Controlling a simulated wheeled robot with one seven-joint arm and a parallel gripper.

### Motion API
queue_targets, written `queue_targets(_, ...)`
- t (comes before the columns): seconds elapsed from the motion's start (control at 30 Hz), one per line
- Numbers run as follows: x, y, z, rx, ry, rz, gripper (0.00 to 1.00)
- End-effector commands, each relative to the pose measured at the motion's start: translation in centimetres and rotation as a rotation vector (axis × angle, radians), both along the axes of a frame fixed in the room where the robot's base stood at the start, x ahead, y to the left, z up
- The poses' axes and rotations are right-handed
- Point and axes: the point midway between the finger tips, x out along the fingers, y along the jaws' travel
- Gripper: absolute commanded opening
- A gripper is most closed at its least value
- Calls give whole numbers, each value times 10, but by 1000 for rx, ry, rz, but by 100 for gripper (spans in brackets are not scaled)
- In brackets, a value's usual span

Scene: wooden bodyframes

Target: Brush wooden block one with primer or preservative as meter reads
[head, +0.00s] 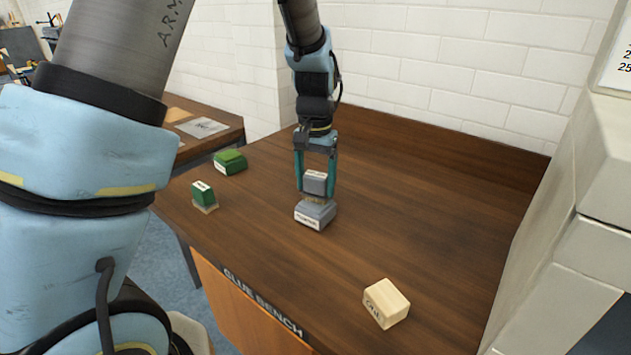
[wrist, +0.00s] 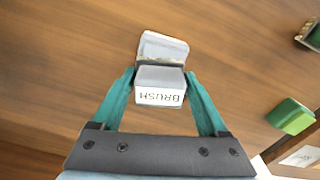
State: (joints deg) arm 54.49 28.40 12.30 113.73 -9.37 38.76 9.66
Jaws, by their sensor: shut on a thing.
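My gripper (head: 316,182) is shut on a grey brush (head: 315,183) labelled "BRUSH", and its teal fingers flank the brush in the wrist view (wrist: 160,92). The brush is upright, directly over a grey labelled pot (head: 314,214); its lower end meets or sits just above the pot, and I cannot tell how deep. The wooden block (head: 387,303), pale and marked "ONE", lies near the bench's front edge, right of the gripper. A green brush (head: 203,196) and a green pot (head: 230,162) stand to the left.
The brown bench (head: 440,215) is labelled "GLUE BENCH" on its front edge. A white brick wall stands behind it and a pale cabinet (head: 570,230) on the right. The bench top between the grey pot and the block is clear.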

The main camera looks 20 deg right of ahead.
Motion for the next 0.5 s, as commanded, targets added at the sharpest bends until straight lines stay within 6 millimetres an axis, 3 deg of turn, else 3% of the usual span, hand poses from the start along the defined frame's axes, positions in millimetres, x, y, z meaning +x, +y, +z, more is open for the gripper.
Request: queue_targets(0.5,0,0,-6,0,0,0,32)
